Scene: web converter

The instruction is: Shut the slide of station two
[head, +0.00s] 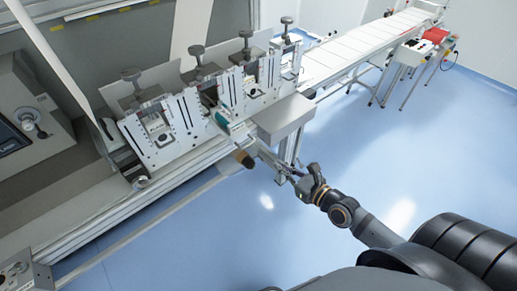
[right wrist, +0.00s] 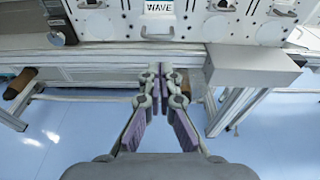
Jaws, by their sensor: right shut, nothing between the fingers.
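The machine has several stations in a row along a rail, each with a black knob on top. At the second from the left, a dark gap (head: 209,97) shows between the white plates. A slide-like part with a teal piece (head: 221,121) and a brown cylindrical end (head: 243,157) sticks out toward the front there. The brown end also shows at the left of the right wrist view (right wrist: 20,83). My right gripper (head: 281,169) is shut and empty, in front of the rail and to the right of the brown end, touching nothing visible. Its shut fingers (right wrist: 166,72) point at the machine front. My left gripper is out of view.
A grey box (head: 284,117) juts out from the machine front, right of the slide-like part; it also shows right of my fingers in the right wrist view (right wrist: 252,68). A long white conveyor (head: 355,42) runs off to the back right. The blue floor in front is open.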

